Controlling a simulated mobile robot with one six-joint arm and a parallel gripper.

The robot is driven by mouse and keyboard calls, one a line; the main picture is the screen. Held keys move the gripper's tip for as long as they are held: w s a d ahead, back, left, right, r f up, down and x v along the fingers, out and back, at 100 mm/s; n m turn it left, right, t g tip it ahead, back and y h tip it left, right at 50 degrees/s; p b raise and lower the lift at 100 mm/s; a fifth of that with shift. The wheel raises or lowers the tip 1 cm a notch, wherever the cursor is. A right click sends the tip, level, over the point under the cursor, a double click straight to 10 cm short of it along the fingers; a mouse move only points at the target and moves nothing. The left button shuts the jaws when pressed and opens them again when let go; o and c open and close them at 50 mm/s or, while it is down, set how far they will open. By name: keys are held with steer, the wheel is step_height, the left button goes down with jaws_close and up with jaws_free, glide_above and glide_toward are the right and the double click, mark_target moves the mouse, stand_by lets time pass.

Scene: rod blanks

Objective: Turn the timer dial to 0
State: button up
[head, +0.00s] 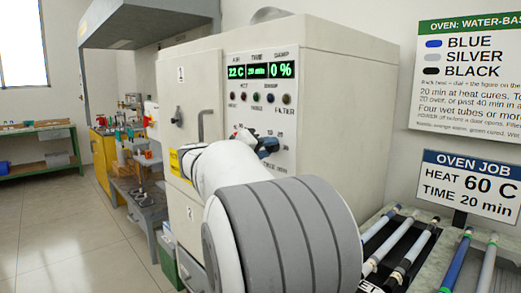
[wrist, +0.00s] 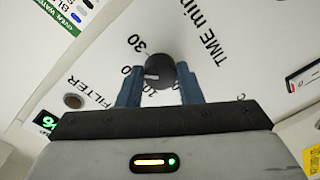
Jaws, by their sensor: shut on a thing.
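The timer dial (wrist: 160,73) is a dark round knob on the white oven panel, marked "TIME min" in the wrist view. Its pale pointer mark faces left in that view, near numbers partly covered by a finger; a "30" is readable. My gripper (wrist: 159,82) is shut on the dial, one blue finger on each side. In the head view my gripper (head: 266,146) is at the oven's front, and my arm hides much of the lower panel.
The oven (head: 335,95) has a row of small buttons and lamps under its display and a door handle to the left. Rods (head: 410,250) lie on a rack at right. Open floor is at left.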

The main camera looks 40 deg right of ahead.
steer(key=shift+w+d+r+n+g+h+p, duration=0.15)
steer(key=shift+n+g+p, duration=0.15)
steer(key=shift+n+p, duration=4)
steer(key=shift+w+a+r+n+g+h+p, duration=0.1)
steer(key=shift+r+n+g+p, duration=0.15)
steer(key=shift+n+p, duration=4)
steer(key=shift+w+d+r+n+g+h+p, duration=0.1)
steer(key=shift+n+g+p, duration=0.25)
steer(key=shift+n+p, duration=3.9)
steer(key=shift+n, duration=0.5)
steer(key=shift+f, duration=0.1)
steer(key=o, duration=0.8)
steer(key=shift+d+f, duration=0.1)
steer(key=shift+o, duration=0.9)
steer(key=shift+b, duration=0.3)
